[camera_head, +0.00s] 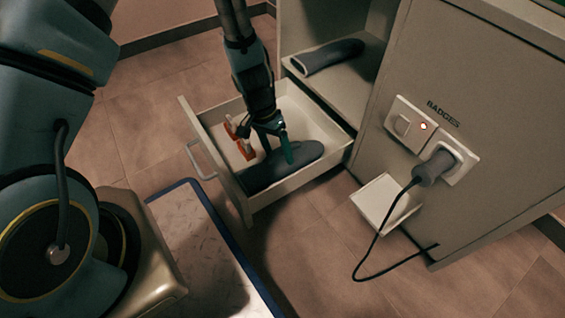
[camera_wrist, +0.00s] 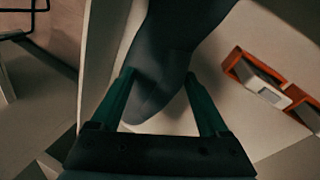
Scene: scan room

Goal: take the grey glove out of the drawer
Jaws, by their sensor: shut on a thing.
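The grey glove (camera_head: 264,175) lies in the open drawer (camera_head: 228,190), along its front right side. It also shows in the wrist view (camera_wrist: 172,55), running up between the two green fingers. My gripper (camera_head: 287,158) reaches down into the drawer from above and is shut on the glove. In the wrist view my gripper (camera_wrist: 159,77) has one finger on each side of the glove's near end. The glove still appears to be down inside the drawer; I cannot tell whether it touches the bottom.
An orange-red object with a pale face (camera_head: 240,140) lies in the drawer beside the glove. A similar dark grey item (camera_head: 329,56) lies on the cabinet shelf above. A plug with a black cable (camera_head: 365,263) sits in the cabinet's right side panel, above a small white tray (camera_head: 384,203).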

